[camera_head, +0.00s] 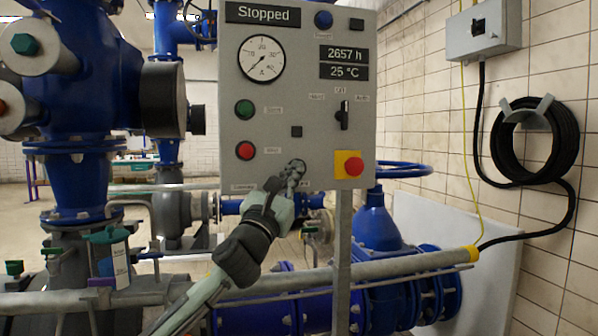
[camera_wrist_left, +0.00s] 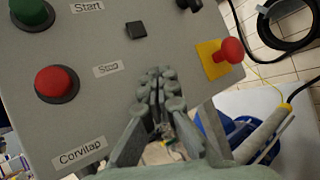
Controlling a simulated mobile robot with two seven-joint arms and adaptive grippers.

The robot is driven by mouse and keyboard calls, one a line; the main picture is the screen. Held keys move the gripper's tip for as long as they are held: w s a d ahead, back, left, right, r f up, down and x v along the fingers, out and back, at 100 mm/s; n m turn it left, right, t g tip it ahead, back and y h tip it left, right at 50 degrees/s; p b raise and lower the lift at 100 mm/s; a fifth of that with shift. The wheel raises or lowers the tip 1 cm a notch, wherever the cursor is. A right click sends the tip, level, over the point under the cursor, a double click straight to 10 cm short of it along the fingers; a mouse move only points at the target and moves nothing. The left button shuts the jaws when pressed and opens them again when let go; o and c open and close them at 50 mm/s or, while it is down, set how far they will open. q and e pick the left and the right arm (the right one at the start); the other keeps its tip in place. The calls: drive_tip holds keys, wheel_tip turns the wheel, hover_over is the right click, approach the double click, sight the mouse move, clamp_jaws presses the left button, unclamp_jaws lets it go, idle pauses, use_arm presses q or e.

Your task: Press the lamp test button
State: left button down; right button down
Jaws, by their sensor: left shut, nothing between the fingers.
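The grey control panel (camera_head: 225,105) faces me. It has a blue round button (camera_head: 323,19) at the top, whose label is too blurred to read. A green Start button (camera_head: 245,110) and a red Stop button (camera_head: 246,151) sit at the left; both also show in the wrist view. No label legibly reads lamp test, so I cannot tell which button it is. My left gripper (camera_head: 294,168) is shut and empty at the panel's lower middle, below a small black square (camera_head: 296,131). In the wrist view its fingertips (camera_wrist_left: 161,76) overlap the panel; contact cannot be told. My right gripper is not in view.
A red emergency knob (camera_head: 353,166) on a yellow plate is close right of my left gripper. A black rotary switch (camera_head: 343,116) is above it. A gauge (camera_head: 261,59) and displays are higher up. Blue pipes and a grey rail (camera_head: 400,264) lie below the panel.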

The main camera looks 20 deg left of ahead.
use_arm(q)
drive_tip(key=shift+w, duration=0.1)
idle(0.5)
drive_tip(key=shift+w+a, duration=0.3)
drive_tip(key=shift+s+p, duration=0.1)
drive_tip(key=shift+p, duration=0.2)
drive_tip(key=shift+s+d+f, duration=0.1)
drive_tip(key=shift+s+d, duration=0.1)
drive_tip(key=s+d+p, duration=0.2)
drive_tip(key=s+d, duration=0.1)
drive_tip(key=s, duration=0.2)
drive_tip(key=shift+d+p, duration=0.2)
drive_tip(key=shift+p, duration=0.1)
